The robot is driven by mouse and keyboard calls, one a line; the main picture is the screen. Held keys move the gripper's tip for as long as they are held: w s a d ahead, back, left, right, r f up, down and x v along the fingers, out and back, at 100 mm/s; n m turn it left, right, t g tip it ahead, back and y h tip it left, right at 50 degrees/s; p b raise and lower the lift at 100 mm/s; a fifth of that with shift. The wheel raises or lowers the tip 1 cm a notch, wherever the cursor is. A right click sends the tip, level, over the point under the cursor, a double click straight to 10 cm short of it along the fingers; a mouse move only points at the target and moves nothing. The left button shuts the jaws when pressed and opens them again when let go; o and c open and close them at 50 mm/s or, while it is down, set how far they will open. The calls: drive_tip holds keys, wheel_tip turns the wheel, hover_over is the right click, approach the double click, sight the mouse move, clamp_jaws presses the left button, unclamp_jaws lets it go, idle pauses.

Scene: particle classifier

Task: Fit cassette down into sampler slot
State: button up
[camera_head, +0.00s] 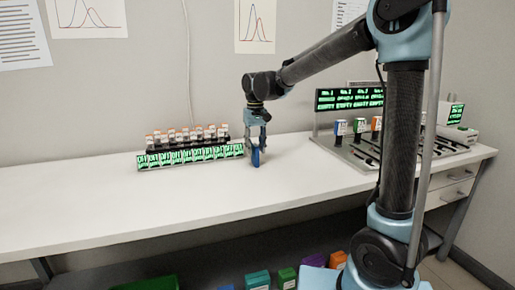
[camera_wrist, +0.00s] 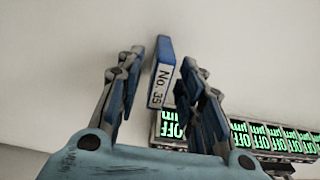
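A blue cassette (camera_head: 256,158) stands upright on the white bench, right of the row of small displays. In the wrist view the cassette (camera_wrist: 163,68) shows a white label reading "No. 35". My gripper (camera_head: 257,140) points down over it. In the wrist view my gripper (camera_wrist: 162,80) has its fingers on either side of the cassette, with a narrow gap visible on both sides, so it looks open. The sampler (camera_head: 380,155), a slotted grey unit at the bench's right, holds blue, green and orange cassettes at its back under "EMPTY" display panels (camera_head: 349,98).
A row of green "OFF" displays (camera_head: 190,156) with orange-capped vials (camera_head: 187,134) behind stands close left of my gripper; it also shows in the wrist view (camera_wrist: 245,135). A white box (camera_head: 457,134) sits at far right. Coloured boxes (camera_head: 258,280) lie below. The left bench is clear.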

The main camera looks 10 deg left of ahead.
wheel_tip(320, 180, up, 12)
drive_tip(key=s+d+f+m, duration=0.2)
drive_tip(key=d, duration=1.2)
drive_tip(key=s+d+f+m, duration=0.1)
drive_tip(key=s+d+f, duration=0.5)
drive_tip(key=d, duration=0.4)
drive_tip(key=s+d+f+m+t, duration=0.1)
drive_tip(key=s+d+f, duration=0.4)
drive_tip(key=d, duration=0.6)
drive_tip(key=shift+s+f+m+t, duration=0.3)
drive_tip(key=shift+s+f, duration=0.05)
drive_tip(key=shift+f, duration=0.15)
drive_tip(key=shift+o, duration=0.4)
drive_tip(key=s+d+f+m, duration=0.1)
drive_tip(key=s+d+f, duration=0.5)
drive_tip(key=f, duration=0.4)
drive_tip(key=shift+s+d+m+t, duration=0.15)
drive_tip(key=shift+s+m+t, duration=0.15)
drive_tip(key=shift+s, duration=0.6)
drive_tip(key=shift+s+f, duration=0.1)
drive_tip(key=shift+f, duration=0.1)
drive_tip(key=shift+c, duration=0.5)
